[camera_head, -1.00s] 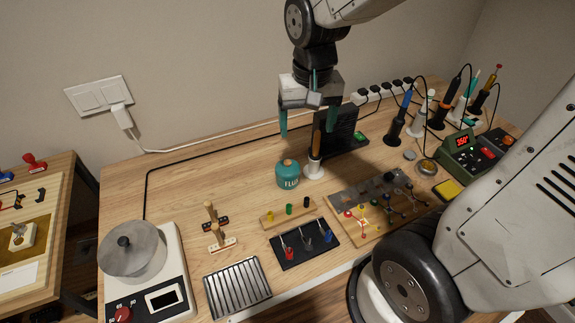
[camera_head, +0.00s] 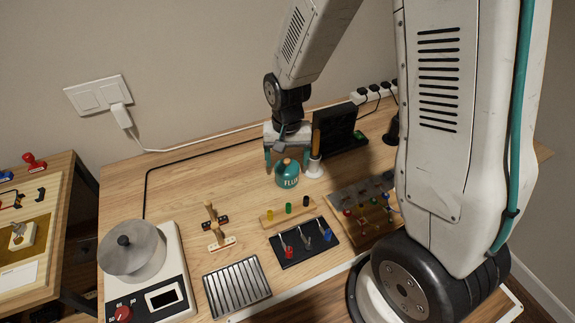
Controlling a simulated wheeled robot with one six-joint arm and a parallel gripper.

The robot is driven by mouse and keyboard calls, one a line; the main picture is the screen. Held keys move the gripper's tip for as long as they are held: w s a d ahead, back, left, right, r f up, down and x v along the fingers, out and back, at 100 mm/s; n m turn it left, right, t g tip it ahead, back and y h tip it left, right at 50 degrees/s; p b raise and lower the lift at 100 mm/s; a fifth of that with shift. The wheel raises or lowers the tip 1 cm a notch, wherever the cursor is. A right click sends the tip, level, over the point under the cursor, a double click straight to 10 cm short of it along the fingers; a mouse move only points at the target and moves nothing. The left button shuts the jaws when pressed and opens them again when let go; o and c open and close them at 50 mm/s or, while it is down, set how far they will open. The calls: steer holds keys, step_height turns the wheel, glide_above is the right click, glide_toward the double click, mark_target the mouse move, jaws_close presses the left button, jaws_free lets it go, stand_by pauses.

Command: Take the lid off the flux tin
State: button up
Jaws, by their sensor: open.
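The flux tin (camera_head: 289,180) is a small teal tin with "FLUX" in pale letters, upright on the wooden bench. Its lid (camera_head: 287,162) is on top, with a small knob in the middle. My gripper (camera_head: 287,163) points down just over the tin, with its teal fingers apart, one to the left of the lid and one to the right. I cannot tell whether either finger touches the lid.
A wooden-handled tool in a white holder (camera_head: 314,169) stands close to the tin's right. A black box (camera_head: 340,133) is behind it. A small wooden block with colored pegs (camera_head: 272,216) and a black tray (camera_head: 287,260) lie in front. Bench left of the tin is clear.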

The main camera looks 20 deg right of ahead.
steer(key=shift+f, duration=0.4)
steer(key=shift+c, duration=0.4)
steer(key=c, duration=1)
